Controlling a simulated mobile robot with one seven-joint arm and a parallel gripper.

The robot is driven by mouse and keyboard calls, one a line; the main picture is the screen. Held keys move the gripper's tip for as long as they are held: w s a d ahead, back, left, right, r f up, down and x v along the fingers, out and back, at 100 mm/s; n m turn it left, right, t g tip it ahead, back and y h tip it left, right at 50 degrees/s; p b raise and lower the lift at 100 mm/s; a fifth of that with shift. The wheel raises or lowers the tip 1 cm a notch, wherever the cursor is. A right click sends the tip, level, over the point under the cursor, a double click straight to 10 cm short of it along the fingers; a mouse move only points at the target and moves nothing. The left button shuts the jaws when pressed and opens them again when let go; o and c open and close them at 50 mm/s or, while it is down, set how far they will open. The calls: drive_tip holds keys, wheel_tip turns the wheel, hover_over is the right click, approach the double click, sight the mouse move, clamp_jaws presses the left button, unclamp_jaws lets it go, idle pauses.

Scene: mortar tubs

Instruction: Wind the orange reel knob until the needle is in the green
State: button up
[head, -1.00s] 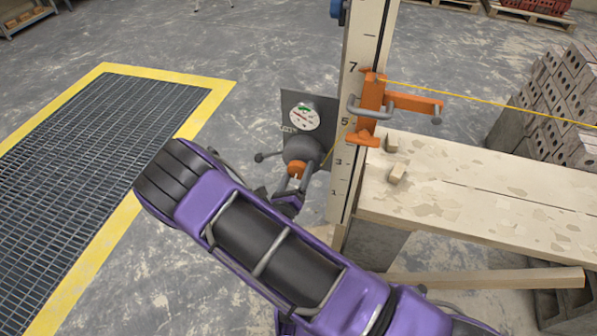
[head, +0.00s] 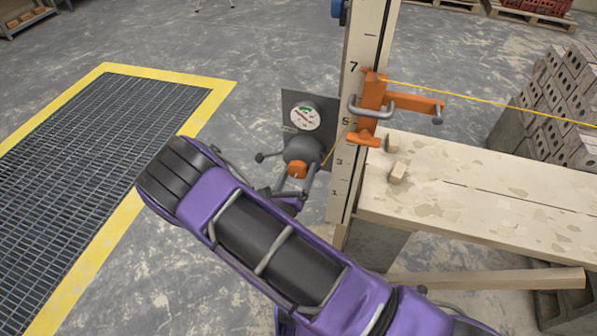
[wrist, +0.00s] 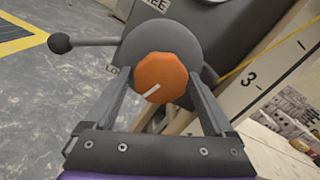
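The orange reel knob (head: 297,170) sits on the front of a dark grey reel, with a pale mark on its face in the wrist view (wrist: 160,88). My gripper (wrist: 160,78) points at it, one finger on each side. Narrow gaps seem to show between the fingers and the knob, so it looks open around it. Above the reel is the round white gauge (head: 305,117). Its red needle points to the upper left, and the green band (head: 304,109) is at the top of the dial. The needle looks left of the green.
A lever with a dark ball end (wrist: 61,43) sticks out left of the reel. A numbered wooden post (head: 345,155) stands close to the right, with an orange clamp (head: 372,105) and yellow line. A plank bench (head: 480,200) lies farther right. A yellow-edged floor grate (head: 75,140) is left.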

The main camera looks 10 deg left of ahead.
drive_tip(key=shift+o, duration=0.5)
drive_tip(key=shift+s, duration=0.1)
drive_tip(key=s+a, duration=0.2)
drive_tip(key=s, duration=1.5)
drive_tip(key=shift+a, duration=0.2)
